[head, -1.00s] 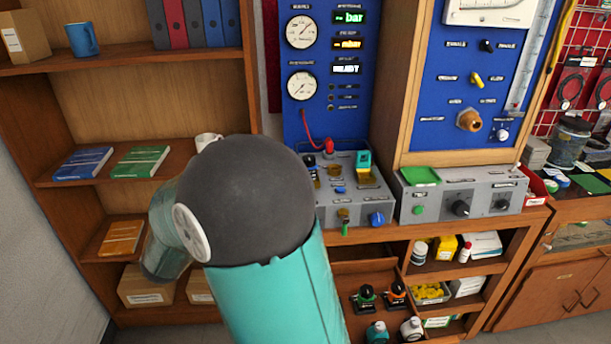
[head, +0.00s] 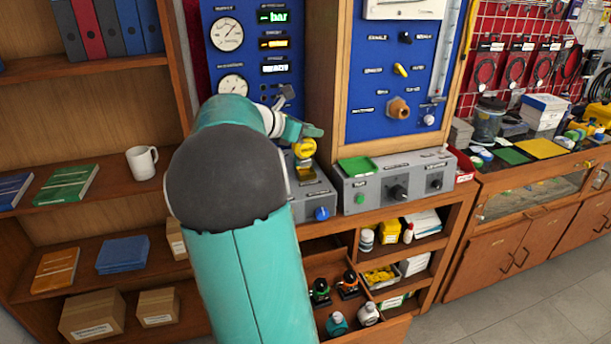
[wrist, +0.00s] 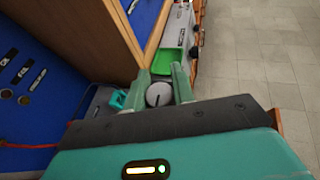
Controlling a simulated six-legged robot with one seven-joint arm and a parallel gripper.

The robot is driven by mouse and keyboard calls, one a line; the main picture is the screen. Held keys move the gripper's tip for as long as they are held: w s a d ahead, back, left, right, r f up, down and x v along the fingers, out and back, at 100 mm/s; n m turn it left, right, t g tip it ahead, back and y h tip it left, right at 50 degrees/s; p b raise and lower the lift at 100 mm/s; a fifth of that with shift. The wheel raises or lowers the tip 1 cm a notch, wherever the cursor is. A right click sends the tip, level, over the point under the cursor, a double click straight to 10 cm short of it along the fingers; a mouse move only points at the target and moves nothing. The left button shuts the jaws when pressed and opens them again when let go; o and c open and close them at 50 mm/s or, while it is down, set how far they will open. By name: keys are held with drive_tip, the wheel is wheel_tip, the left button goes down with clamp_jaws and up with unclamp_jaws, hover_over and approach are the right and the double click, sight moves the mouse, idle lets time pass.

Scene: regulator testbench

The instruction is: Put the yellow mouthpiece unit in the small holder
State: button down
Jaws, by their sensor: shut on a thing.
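The yellow mouthpiece unit (head: 304,149) shows as a round yellow piece just under my gripper (head: 306,133) in the head view. My gripper is shut on it and holds it over the grey test box (head: 314,201). In the wrist view, a round grey-white part (wrist: 159,94) sits between the two green fingers. A small teal piece (wrist: 118,99) stands on the box beside the left finger; I cannot tell whether it is the small holder. A gold-coloured pad (head: 305,172) lies on the box below the unit. My arm hides much of the box.
A second grey control box (head: 395,182) with a green tray (head: 359,166) stands to the right. A wooden frame post (head: 331,80) rises close by, and a blue gauge panel (head: 245,20) stands behind. A white mug (head: 142,162) sits on the left shelf.

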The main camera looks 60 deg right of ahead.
drive_tip(key=shift+m+g, duration=0.3)
drive_tip(key=shift+g, duration=0.1)
drive_tip(key=shift+w+d+f, duration=0.9)
drive_tip(key=shift+d+f, duration=1.1)
drive_tip(key=shift+d, duration=0.1)
drive_tip(key=shift+w+d+f, duration=0.95)
drive_tip(key=shift+d+f, duration=1.05)
drive_tip(key=shift+d, duration=0.1)
drive_tip(key=shift+w+d+f, duration=0.9)
drive_tip(key=shift+d+f, duration=1.1)
drive_tip(key=shift+d, duration=0.1)
drive_tip(key=shift+f, duration=0.1)
drive_tip(key=c, duration=1.2)
unclamp_jaws()
drive_tip(key=v, duration=1.2)
drive_tip(key=shift+r, duration=0.25)
